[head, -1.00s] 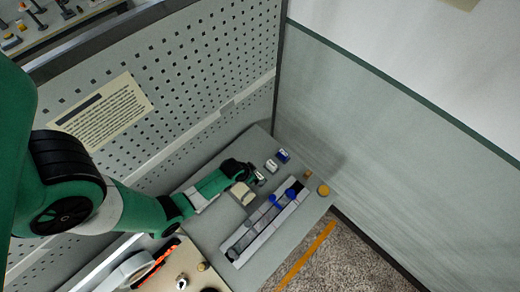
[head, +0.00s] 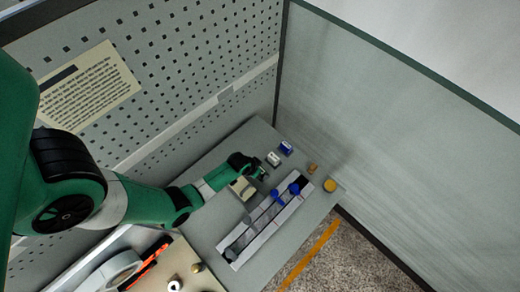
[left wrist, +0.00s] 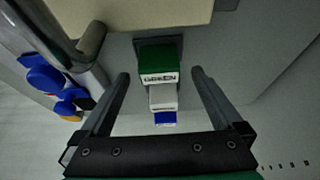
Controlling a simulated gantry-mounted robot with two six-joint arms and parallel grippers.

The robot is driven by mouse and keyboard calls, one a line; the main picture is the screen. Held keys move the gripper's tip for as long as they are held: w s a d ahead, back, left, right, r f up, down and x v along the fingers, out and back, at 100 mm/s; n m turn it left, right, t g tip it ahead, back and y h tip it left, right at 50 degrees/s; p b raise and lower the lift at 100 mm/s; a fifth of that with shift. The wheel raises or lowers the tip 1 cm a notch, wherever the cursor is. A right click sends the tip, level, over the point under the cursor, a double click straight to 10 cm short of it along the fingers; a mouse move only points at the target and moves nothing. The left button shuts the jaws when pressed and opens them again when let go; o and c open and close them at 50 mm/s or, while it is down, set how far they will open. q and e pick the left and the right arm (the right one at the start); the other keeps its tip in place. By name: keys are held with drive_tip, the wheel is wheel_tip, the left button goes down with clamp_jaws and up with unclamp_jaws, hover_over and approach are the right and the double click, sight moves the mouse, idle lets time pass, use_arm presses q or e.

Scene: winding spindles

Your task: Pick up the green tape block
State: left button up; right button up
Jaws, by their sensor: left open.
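The green tape block (left wrist: 158,60), with a white label reading GREEN, stands upright in the left wrist view. My left gripper (left wrist: 158,82) is open, with one finger on each side of the line of blocks. No finger visibly touches the green block. In the head view my left gripper (head: 260,172) is low over the table, close to the white block, and largely hides the green block. My right gripper is in neither view.
A white block (head: 273,158) and a blue block (head: 286,148) stand in line beyond the green one. A perforated panel rises behind.

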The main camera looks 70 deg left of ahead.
use_arm(q)
drive_tip(key=shift+x, duration=1.1)
drive_tip(key=c, duration=1.5)
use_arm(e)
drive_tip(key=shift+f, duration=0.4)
use_arm(q)
drive_tip(key=shift+r, duration=0.15)
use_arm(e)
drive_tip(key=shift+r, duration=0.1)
